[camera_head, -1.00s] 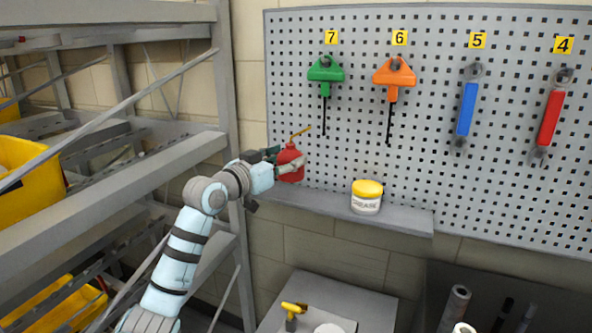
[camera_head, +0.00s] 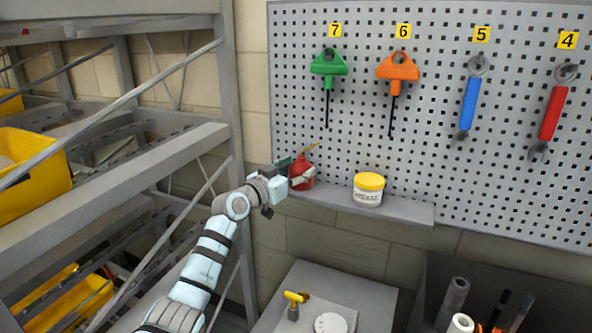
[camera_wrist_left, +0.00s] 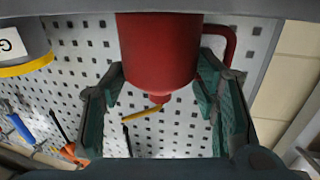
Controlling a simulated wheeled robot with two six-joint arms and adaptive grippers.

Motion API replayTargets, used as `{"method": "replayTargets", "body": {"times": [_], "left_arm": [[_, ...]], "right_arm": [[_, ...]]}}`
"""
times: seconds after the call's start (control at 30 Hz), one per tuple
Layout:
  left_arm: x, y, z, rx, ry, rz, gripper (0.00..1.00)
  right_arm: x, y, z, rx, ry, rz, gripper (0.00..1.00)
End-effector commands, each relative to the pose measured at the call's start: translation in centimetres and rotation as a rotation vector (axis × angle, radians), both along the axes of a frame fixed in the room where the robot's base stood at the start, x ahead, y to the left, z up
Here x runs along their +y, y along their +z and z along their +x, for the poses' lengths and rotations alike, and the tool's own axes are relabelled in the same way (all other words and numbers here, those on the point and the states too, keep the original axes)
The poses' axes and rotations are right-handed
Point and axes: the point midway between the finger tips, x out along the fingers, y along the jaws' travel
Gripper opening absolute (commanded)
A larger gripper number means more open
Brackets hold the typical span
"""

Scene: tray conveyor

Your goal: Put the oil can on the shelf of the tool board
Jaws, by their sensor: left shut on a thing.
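The red oil can (camera_head: 300,182) with a thin yellow spout is upright at the left end of the grey shelf (camera_head: 405,211) of the tool board (camera_head: 440,150). Its base is at shelf level; I cannot tell whether it touches. My left gripper (camera_head: 295,174) is shut on the can from the left, a finger on each side. In the left wrist view, which is upside down, the red can body (camera_wrist_left: 158,50) lies between the two green finger pads. My right gripper is not in view.
A white grease tub (camera_head: 368,196) with a yellow lid stands on the shelf right of the can, with a gap between. Grey racking (camera_head: 110,180) with yellow bins (camera_head: 35,170) is close on the left. Several tools hang above on the board. A grey cabinet (camera_head: 360,290) stands below.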

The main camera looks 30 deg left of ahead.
Motion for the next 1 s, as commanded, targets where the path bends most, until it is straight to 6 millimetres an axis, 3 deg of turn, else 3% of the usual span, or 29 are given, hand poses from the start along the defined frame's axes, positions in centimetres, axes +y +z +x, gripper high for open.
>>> {"method": "replayTargets", "body": {"times": [0.03,0.07,0.2,0.63,0.77,1.0], "left_arm": [[0.0,-0.3,0.0,-0.002,0.000,0.000,0.13],[0.0,-0.4,0.0,0.000,0.000,0.000,0.56],[0.0,-0.2,0.0,0.000,0.000,0.000,0.75],[0.2,0.1,-0.6,0.000,0.001,0.001,0.75],[0.5,0.1,-2.9,0.000,0.000,0.006,0.75],[1.5,-0.1,-9.4,0.003,-0.002,0.010,0.75]], "right_arm": [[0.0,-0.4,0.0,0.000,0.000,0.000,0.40],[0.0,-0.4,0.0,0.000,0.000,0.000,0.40],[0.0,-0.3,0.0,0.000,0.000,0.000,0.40],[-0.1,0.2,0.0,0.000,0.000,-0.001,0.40],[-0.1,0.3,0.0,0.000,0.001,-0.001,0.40],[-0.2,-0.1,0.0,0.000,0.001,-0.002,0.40]]}}
